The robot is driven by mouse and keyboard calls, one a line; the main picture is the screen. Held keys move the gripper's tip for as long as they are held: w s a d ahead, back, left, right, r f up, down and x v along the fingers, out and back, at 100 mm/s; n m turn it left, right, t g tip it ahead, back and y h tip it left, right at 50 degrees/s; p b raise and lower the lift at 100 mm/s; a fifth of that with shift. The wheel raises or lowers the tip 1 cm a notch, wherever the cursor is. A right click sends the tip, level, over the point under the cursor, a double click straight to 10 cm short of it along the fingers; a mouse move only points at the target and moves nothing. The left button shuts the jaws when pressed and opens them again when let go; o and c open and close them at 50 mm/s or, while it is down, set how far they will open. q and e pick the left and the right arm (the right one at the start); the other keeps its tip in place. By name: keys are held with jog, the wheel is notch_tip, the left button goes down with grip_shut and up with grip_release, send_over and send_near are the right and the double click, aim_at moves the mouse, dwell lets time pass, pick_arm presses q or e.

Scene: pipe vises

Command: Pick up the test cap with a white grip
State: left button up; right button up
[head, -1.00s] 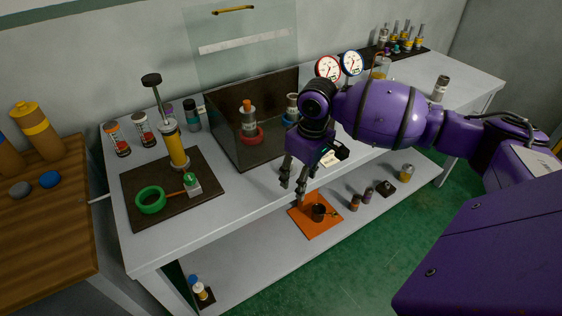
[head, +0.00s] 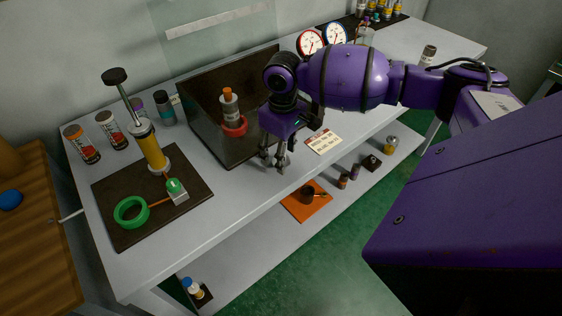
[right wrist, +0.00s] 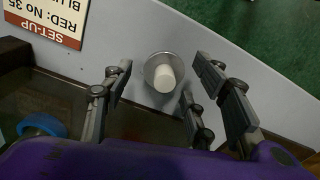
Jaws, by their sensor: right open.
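The test cap with a white grip (right wrist: 166,77) is on the grey bench top in the right wrist view, a round metal disc with a white stub. It lies between the spread fingers of my right gripper (right wrist: 160,76), apart from them. In the head view my right gripper (head: 273,162) points down at the bench's front edge, beside the dark open box. Its fingers hide most or all of the cap there. My right gripper is open and empty. My left gripper is out of view.
The dark box (head: 196,135) holds a bottle with a red ring (head: 234,126); a blue ring (right wrist: 40,126) shows in the wrist view. A set-up card (head: 323,141) lies right of the gripper. A yellow pump (head: 150,147) stands on a dark board at left.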

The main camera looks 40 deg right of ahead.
jog(key=shift+f, duration=0.5)
jog(key=c, duration=1.2)
jog(key=shift+r, duration=0.1)
jog(key=shift+c, duration=0.2)
